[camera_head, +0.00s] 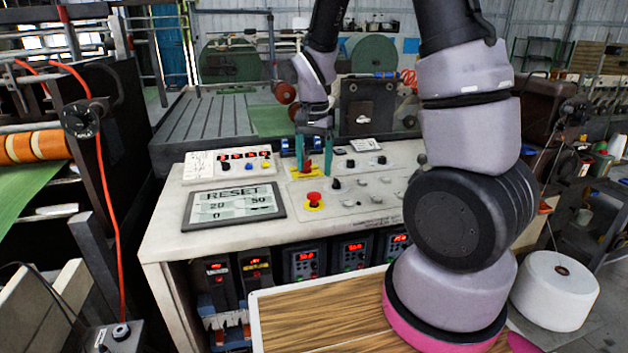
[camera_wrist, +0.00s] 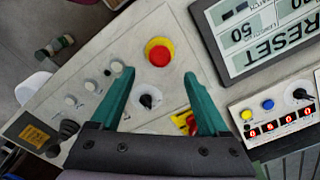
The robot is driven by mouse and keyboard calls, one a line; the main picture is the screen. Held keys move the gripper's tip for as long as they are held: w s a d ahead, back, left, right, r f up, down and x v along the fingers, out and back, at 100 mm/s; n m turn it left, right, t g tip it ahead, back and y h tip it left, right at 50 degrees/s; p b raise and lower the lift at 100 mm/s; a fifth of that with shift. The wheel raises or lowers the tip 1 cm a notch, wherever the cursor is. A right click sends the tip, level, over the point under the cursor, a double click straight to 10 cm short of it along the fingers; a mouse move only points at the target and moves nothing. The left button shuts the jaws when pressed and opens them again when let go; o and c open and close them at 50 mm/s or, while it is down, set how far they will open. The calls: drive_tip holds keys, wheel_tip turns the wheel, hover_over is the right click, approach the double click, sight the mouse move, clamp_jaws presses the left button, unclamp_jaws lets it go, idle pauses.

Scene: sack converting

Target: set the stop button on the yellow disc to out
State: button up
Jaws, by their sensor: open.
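The stop button (camera_head: 314,197) is a red mushroom head on a yellow disc, on the sloped pale control panel. In the wrist view the red button (camera_wrist: 159,54) lies just beyond the fingertips, centred between them. Whether it is pressed in or out cannot be told. My gripper (camera_head: 314,171) hangs over the panel behind the button, its teal fingers pointing down. In the wrist view my gripper (camera_wrist: 158,74) is open and empty, with the fingers apart from the button.
A red handle on a yellow plate (camera_wrist: 184,122) sits close to one finger. A black knob (camera_wrist: 148,101) lies between the fingers. The RESET display (camera_head: 235,203) is left of the button, with a row of red readouts (camera_head: 245,155) behind it. Several small knobs are to the right.

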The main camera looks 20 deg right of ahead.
drive_tip(key=shift+r, duration=2.1)
drive_tip(key=s+d+r+n+t+y, duration=0.1)
drive_tip(key=s+d+r+t, duration=0.1)
drive_tip(key=s+r, duration=0.6)
drive_tip(key=s+d+r+n+t+y, duration=0.1)
drive_tip(key=s+r+t, duration=0.4)
drive_tip(key=r, duration=0.7)
drive_tip(key=shift+s+d+r+n, duration=0.25)
drive_tip(key=shift+s+d+n, duration=0.55)
drive_tip(key=shift+s+d, duration=0.55)
